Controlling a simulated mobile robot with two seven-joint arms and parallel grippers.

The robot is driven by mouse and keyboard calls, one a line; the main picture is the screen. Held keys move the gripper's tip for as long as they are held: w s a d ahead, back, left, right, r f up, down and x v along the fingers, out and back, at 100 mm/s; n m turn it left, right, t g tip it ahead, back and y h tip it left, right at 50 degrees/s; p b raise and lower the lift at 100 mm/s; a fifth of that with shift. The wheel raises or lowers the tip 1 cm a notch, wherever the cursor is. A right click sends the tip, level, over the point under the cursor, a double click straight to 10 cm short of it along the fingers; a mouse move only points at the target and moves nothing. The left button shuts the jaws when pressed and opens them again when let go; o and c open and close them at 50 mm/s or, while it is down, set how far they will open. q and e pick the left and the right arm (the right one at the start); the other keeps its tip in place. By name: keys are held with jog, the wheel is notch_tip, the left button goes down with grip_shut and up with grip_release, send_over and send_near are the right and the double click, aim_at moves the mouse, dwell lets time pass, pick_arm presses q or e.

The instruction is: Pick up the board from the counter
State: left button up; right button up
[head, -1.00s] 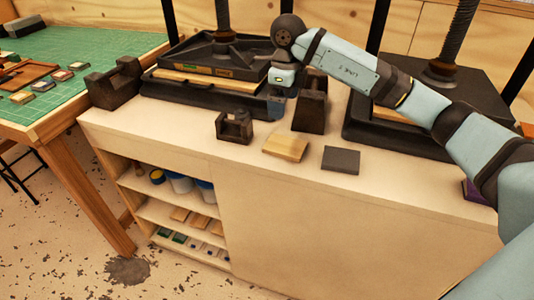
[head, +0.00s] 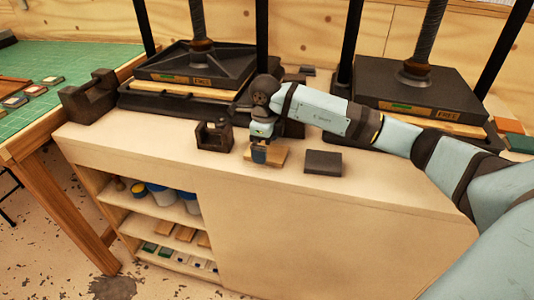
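A small light-wood board (head: 278,158) lies flat on the pale counter (head: 215,168). My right arm reaches in from the right, and its gripper (head: 259,155) points down over the left part of this board. The fingers cover part of the board. I cannot tell whether they touch it or how far apart they are. A dark grey slab (head: 323,163) lies on the counter to the right of the board. My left gripper is not in view.
A dark tape dispenser-like block (head: 214,135) stands just left of the board, and a larger one (head: 88,95) at the counter's left end. Two black screw presses, left (head: 190,70) and right (head: 420,88), stand behind. The counter front is clear.

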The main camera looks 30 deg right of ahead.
jog(key=shift+f, duration=0.65)
jog(key=c, duration=0.8)
jog(key=shift+r, duration=0.2)
